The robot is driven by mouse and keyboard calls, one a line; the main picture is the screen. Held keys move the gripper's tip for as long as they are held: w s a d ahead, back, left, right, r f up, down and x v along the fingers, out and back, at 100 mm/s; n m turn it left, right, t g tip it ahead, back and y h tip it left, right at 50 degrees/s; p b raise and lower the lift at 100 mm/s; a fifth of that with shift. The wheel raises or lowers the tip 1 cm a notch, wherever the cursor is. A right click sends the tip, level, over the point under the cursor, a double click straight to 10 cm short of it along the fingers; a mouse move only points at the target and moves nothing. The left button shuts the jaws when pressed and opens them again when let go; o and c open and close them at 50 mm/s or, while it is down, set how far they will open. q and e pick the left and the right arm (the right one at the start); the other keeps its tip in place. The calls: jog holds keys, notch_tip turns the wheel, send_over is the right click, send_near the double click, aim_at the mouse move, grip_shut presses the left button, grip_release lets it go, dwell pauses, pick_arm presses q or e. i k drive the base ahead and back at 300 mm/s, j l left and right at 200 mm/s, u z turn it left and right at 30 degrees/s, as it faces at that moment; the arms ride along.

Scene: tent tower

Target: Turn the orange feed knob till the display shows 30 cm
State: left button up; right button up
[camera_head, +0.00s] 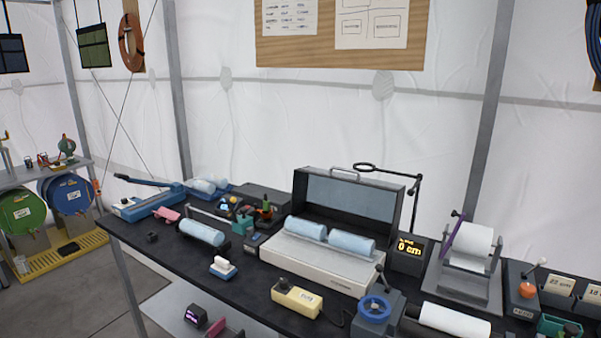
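The orange knob (527,290) sits on the front of a dark grey box (518,272) at the right end of the bench. A pale-tipped lever stands up above it. The display (408,248) is a small black box left of the white roll stand; its lit orange text reads "0 cm", with a smaller line above that I cannot read. A white roll (472,240) sits in a grey stand (465,283) between the display and the knob box. Neither of my grippers shows in this view.
The black bench (255,288) is crowded. An open-lidded white machine (320,263) holds two pale blue rolls. In front are a cream box (297,300), a blue handwheel (374,308) and another white roll (455,320). Labelled bins (558,290) stand right of the knob.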

aim_at(527, 290)
jog(key=i+j, duration=0.2)
jog(key=i+j+z, duration=0.45)
jog(key=j, duration=0.3)
jog(key=j+z, duration=0.25)
jog(key=j, duration=0.15)
jog(key=z, duration=0.85)
jog(key=i, duration=0.05)
